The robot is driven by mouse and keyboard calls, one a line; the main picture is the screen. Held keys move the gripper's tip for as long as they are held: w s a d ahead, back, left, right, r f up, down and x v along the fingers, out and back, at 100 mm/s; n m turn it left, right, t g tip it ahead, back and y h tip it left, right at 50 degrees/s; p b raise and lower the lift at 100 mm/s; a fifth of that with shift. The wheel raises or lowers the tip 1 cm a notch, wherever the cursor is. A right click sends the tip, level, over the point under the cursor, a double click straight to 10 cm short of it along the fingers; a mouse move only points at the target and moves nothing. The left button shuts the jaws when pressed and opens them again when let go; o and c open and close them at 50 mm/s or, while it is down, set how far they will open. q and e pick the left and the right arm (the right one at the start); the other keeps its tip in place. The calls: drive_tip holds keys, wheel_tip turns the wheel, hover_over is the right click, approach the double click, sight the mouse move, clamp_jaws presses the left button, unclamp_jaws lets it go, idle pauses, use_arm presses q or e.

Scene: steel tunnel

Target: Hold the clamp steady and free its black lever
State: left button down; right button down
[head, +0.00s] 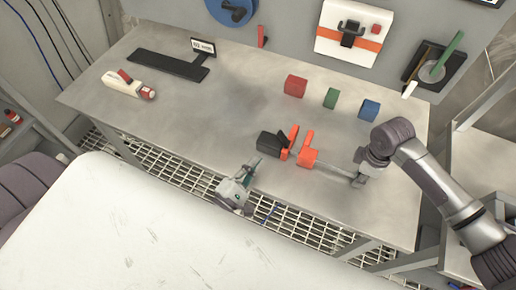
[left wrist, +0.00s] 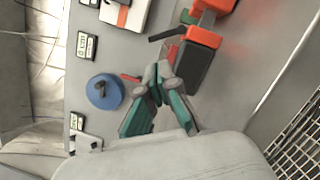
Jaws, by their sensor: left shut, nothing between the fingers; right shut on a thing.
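The clamp lies on the steel table (head: 200,112), with orange body parts (head: 308,156) and a grey bar (head: 335,171) running right. A black part (head: 269,143) is at its left end. My right gripper (head: 359,174) is shut on the bar's right end. My left gripper (head: 252,168) is shut and empty, just below and left of the black part, apart from it. In the left wrist view, the left fingertips (left wrist: 158,75) are closed together; the clamp's orange part (left wrist: 204,36), black block (left wrist: 195,66) and thin black lever (left wrist: 167,34) show beyond them.
Red (head: 295,85), green (head: 330,98) and blue (head: 369,109) blocks stand behind the clamp. A white-and-red device (head: 128,84) and a black stand (head: 168,66) are at the left. A holder with a green stick (head: 449,54) is at the back right. The table's middle left is clear.

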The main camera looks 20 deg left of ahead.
sight(278, 137)
use_arm(q)
drive_tip(key=x, duration=0.8)
drive_tip(key=shift+w, duration=0.1)
drive_tip(key=shift+d+r+m, duration=0.15)
drive_tip(key=shift+r+m, duration=0.15)
drive_tip(key=shift+m, duration=0.5)
drive_tip(key=m, duration=0.2)
drive_tip(key=d+r+m+g, duration=0.1)
drive_tip(key=m, duration=0.1)
drive_tip(key=shift+d+r, duration=0.1)
drive_tip(key=shift+r, duration=0.1)
drive_tip(key=m, duration=0.2)
drive_tip(key=d+m+g, duration=0.1)
drive_tip(key=m, duration=0.1)
drive_tip(key=shift+d+r, duration=0.2)
drive_tip(key=shift+r, duration=0.2)
drive_tip(key=r+v, duration=0.1)
drive_tip(key=v, duration=0.9)
drive_tip(key=shift+d, duration=0.15)
